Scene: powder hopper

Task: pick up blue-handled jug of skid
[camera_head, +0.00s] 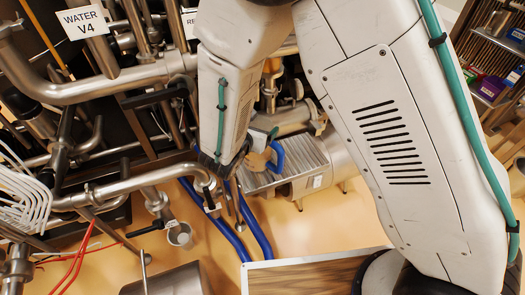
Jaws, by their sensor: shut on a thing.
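The blue-handled jug (262,143) shows in the middle of the head view, small and partly hidden by my arm. Its blue handle (279,155) is on its right side, and something tan shows at the jug. My gripper (242,154) is at the jug's left side and is shut on it. The fingertips are dark and too small to make out clearly. The jug is in front of a ribbed metal surface (302,160) of the skid; I cannot tell whether it touches it.
Steel pipes (125,82) and valves crowd the left, with a "WATER V4" label (84,20). Blue hoses (222,232) run down below the gripper. A wood-topped surface (310,276) is at the bottom. Shelves (497,65) stand at upper right. Open tan floor (335,225) shows between.

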